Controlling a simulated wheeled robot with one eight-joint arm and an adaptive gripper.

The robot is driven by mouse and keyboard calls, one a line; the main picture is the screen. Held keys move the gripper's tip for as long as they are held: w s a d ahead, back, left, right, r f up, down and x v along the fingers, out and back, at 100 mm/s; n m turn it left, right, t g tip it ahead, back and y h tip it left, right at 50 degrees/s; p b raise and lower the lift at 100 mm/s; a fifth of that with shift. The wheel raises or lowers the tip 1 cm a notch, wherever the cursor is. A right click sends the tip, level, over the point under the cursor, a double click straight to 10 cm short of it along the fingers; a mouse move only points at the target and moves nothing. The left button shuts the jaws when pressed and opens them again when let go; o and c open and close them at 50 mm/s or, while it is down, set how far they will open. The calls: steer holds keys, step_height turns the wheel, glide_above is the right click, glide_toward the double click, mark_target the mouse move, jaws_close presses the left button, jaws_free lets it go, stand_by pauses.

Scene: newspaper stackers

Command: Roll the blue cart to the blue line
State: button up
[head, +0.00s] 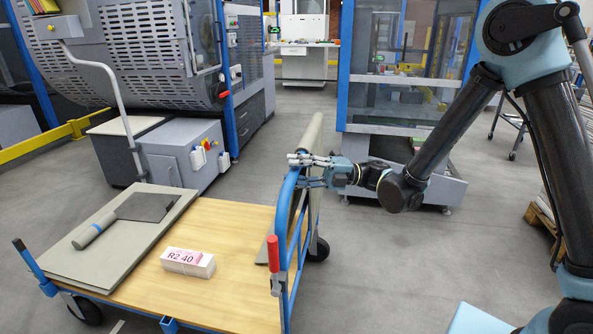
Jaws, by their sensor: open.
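The blue cart (224,227) has a wooden deck, a blue tubular handle frame (285,208) on its right side and dark wheels. My gripper (304,170) is at the top of this handle frame, with its fingers open at or around the blue tube. I cannot tell whether the fingers touch it. Grey boards (70,258), a grey roll (95,231) and a white-and-pink block marked "R2 40" (188,262) lie on the deck. I cannot make out a blue line on the floor.
A grey machine box (183,152) stands close behind the cart. A blue-framed glass machine (405,75) stands beyond my gripper. A long grey tube (313,135) stands upright by the handle. Grey floor (395,265) is clear right of the cart.

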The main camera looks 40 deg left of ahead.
steer(key=v, duration=1.2)
stand_by(0.3)
